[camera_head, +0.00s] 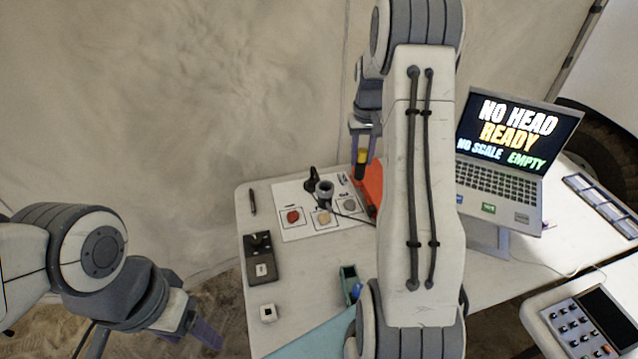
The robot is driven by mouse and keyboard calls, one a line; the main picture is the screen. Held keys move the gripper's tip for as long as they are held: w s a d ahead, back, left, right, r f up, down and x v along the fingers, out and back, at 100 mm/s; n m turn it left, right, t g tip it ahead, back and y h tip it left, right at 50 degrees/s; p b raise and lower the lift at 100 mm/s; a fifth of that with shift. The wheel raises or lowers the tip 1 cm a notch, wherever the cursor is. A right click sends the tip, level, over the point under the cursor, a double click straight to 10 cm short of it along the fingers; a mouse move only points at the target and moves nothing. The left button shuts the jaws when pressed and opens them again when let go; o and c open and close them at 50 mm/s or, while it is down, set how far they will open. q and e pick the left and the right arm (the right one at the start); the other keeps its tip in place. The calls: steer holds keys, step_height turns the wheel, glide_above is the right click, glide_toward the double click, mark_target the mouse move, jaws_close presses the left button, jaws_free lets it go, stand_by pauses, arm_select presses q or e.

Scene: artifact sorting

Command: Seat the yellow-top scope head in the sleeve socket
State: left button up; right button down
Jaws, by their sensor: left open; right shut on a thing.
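The yellow-top scope head (361,158) is a small cylinder with a yellow upper part and a dark lower part. My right gripper (362,150) is shut on it and holds it upright, to the upper right of a grey, dark-mouthed cylinder (325,192) that looks like the sleeve socket. The cylinder stands on a white printed sheet (292,232). In the picture the head and the cylinder are apart. My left gripper (205,335) is at the lower left, open and empty, off the table's left edge.
Red, tan and grey pieces lie on the sheet. A red-orange object (371,185) is near the held head. A dark box (262,258), a small white block (268,312) and a green holder (349,284) stand nearer. A laptop (505,150) reads "NO HEAD READY". My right arm hides the middle.

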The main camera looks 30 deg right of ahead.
steer(key=w+a+f+p, duration=0.5)
steer(key=w+f+p, duration=0.1)
steer(key=w+f, duration=0.3)
steer(key=shift+a+f, duration=0.2)
steer(key=shift+f, duration=0.5)
steer(key=shift+f, duration=0.1)
steer(key=shift+f, duration=0.15)
steer(key=c, duration=0.5)
jaws_free()
steer(key=shift+c, duration=0.2)
